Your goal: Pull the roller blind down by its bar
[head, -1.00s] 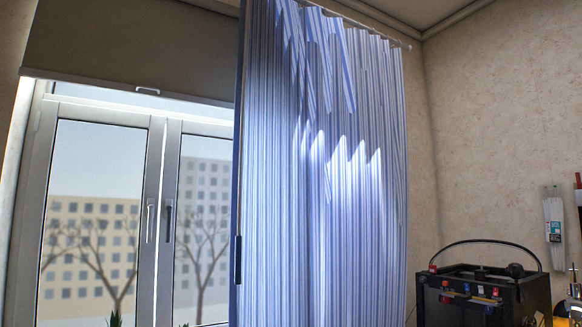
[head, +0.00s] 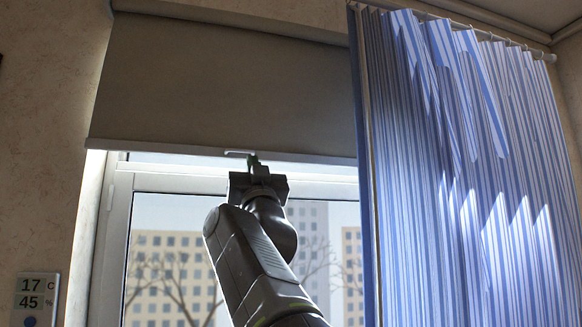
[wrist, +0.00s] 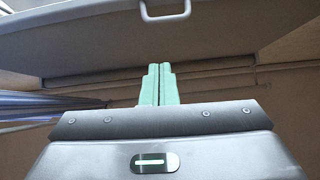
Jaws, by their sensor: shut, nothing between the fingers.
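The roller blind (head: 230,85) is a grey-brown sheet covering the top of the window. Its pale bottom bar (head: 180,147) runs across with a small white handle (head: 239,153) near its middle. My gripper (head: 254,160) is just below and beside the handle in the head view, fingers pointing up. In the wrist view the gripper's green fingers (wrist: 158,84) are together and empty. The looped handle (wrist: 165,10) shows beyond the fingertips at the top of that view, with a visible gap between them. The blind (wrist: 90,40) also shows there.
A blue striped curtain (head: 460,150) hangs at the right and overlaps the blind's right end. The white-framed window (head: 118,200) stands behind my arm. A small thermometer display (head: 37,297) is on the wall at lower left.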

